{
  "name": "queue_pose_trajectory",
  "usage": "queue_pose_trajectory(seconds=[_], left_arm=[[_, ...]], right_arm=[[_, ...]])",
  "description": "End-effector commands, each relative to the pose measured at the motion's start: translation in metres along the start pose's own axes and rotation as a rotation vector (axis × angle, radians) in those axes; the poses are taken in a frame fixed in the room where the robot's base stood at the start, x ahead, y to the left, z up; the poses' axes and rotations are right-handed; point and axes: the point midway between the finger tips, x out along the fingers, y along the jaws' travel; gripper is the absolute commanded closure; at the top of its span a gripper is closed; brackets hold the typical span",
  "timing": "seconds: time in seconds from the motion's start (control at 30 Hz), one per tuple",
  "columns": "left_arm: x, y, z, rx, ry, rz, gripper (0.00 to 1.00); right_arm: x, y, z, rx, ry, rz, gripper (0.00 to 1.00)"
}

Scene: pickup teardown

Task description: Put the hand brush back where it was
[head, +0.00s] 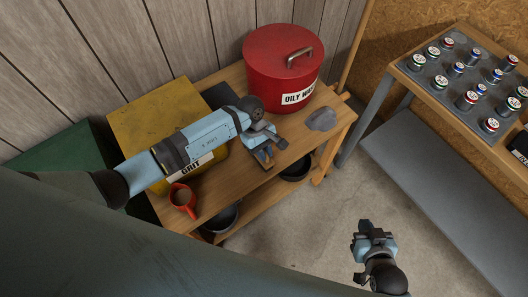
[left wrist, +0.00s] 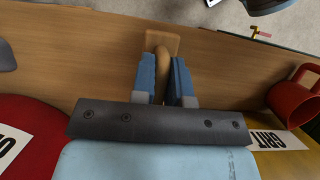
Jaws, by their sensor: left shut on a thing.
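My left gripper (head: 263,155) is over the right part of the wooden bench, in front of the red bin. In the left wrist view its two blue fingers (left wrist: 163,82) are shut on the tan wooden handle of the hand brush (left wrist: 162,42). A wider wooden end shows beyond the fingertips. The rest of the brush is hidden, and I cannot tell whether it touches the bench top (head: 225,190). My right gripper (head: 373,238) is over the concrete floor, away from the bench; whether its fingers are apart is unclear.
Dark bowls (head: 297,170) sit below. A rack of cans (head: 440,80) is at right.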

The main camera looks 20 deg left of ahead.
Motion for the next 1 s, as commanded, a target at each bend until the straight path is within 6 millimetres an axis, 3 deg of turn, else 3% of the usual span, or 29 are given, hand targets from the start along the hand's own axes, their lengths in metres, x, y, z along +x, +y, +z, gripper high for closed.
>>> queue_pose_trajectory(seconds=[0.1, 0.5, 0.53, 0.63, 1.0], left_arm=[[0.011, 0.0, -0.004, -0.001, 0.0, 0.001, 1.0], [0.017, 0.0, -0.008, 0.001, 0.002, 0.0, 1.0], [0.016, 0.0, -0.007, 0.001, 0.002, 0.0, 0.83], [0.015, 0.0, -0.007, 0.001, 0.001, 0.0, 0.6], [0.01, 0.0, -0.004, 0.0, -0.001, 0.001, 0.6]], right_arm=[[-0.001, -0.001, -0.001, 0.0, -0.001, -0.001, 1.0], [0.001, -0.003, 0.004, 0.002, -0.001, -0.004, 1.0], [0.001, -0.003, 0.003, 0.003, -0.001, -0.005, 1.0], [0.0, -0.004, 0.003, 0.003, -0.003, -0.006, 1.0], [-0.003, -0.004, -0.003, 0.003, -0.002, -0.005, 1.0]])
